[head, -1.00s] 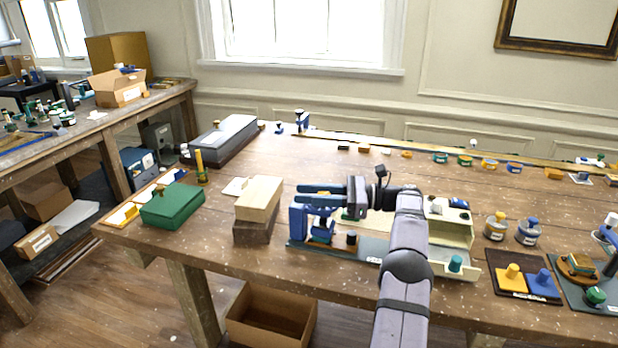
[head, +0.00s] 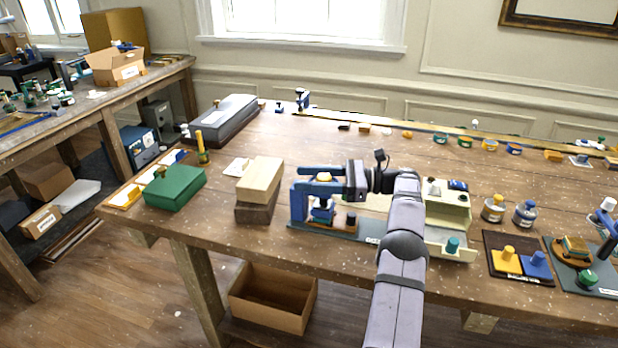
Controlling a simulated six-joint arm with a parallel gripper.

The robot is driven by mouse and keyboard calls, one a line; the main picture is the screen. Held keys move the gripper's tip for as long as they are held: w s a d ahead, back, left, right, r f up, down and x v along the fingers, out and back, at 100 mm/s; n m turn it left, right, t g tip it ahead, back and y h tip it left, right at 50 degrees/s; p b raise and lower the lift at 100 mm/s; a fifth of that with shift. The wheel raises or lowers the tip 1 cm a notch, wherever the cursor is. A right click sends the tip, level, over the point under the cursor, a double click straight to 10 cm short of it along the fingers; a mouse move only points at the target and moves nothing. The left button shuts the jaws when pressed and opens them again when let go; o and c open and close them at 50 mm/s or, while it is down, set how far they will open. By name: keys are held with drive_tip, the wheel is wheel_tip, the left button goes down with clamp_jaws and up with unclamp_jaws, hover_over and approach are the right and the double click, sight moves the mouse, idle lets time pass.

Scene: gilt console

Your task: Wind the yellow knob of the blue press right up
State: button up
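The blue press (head: 298,206) stands on a grey base plate near the front edge of the bench, left of my arm. Its yellow knob (head: 323,177) shows small at the top of the press. My gripper (head: 321,179) reaches in from the right, level with the knob. Its blue fingers look parted, one behind the knob and one in front. The front finger blends with the blue top of the press. I cannot tell whether either finger touches the knob. Part of the press is hidden behind the front finger.
A wood block stack (head: 260,175) stands close left of the press, with a green box (head: 175,188) beyond it. A cream holder (head: 450,214) is right of my arm. A pad with yellow and blue knobs (head: 497,242) lies farther right. The bench behind is mostly clear.

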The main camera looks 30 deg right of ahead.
drive_tip(key=shift+r, duration=0.15)
wheel_tip(320, 180, up, 10)
drive_tip(key=p, duration=0.1)
idle(0.5)
